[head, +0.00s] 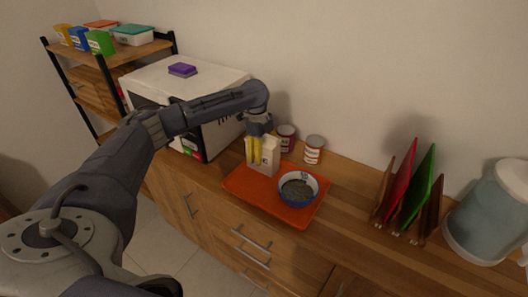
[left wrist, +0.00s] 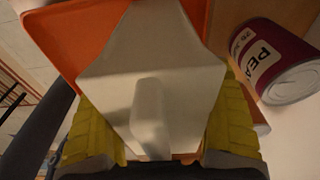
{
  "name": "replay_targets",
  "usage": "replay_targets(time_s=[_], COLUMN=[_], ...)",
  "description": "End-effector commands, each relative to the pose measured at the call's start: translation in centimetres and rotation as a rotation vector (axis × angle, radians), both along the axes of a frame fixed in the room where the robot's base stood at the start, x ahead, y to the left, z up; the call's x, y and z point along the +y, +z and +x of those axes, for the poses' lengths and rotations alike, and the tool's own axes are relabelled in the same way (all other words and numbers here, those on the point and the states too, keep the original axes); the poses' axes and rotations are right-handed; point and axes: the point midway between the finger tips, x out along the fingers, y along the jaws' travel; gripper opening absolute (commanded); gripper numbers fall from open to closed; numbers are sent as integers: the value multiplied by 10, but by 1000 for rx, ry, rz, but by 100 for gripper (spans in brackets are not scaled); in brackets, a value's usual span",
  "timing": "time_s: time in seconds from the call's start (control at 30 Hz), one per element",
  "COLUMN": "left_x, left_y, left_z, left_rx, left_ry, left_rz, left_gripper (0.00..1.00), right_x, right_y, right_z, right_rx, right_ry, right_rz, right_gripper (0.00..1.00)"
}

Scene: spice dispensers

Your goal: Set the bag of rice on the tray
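The white package I take to be the bag of rice (head: 270,158) is upright over the back left part of the orange tray (head: 240,187). I cannot tell whether its base touches the tray. My left gripper (head: 256,148) reaches down from above, its yellow fingers around the bag. In the left wrist view the bag (left wrist: 150,75) fills the space between the two yellow fingers (left wrist: 160,135), which appear to press its sides. The tray (left wrist: 55,40) shows behind it. The bag's lower part is hidden there. My right gripper is not in view.
A blue-and-white bowl (head: 298,189) with dark contents sits on the tray, right of the bag. Two cans (head: 286,137) (head: 314,150) stand behind the tray. A white microwave (head: 222,130) is at left, upright boards (head: 410,190) at right.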

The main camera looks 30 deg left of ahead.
Motion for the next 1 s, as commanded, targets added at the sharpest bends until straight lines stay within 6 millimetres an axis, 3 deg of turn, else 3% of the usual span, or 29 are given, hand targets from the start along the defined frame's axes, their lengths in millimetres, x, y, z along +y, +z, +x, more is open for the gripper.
replay_targets(time_s=[0.37, 1.0], left_x=[1, 15], left_y=[10, 107], left_z=[1, 1], left_rx=[-2, -2], left_ry=[0, 0], left_rz=[0, 0], left_gripper=[84, 84], right_x=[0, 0], right_y=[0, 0], right_z=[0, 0], right_rx=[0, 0], right_ry=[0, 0], right_rz=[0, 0], right_gripper=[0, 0])
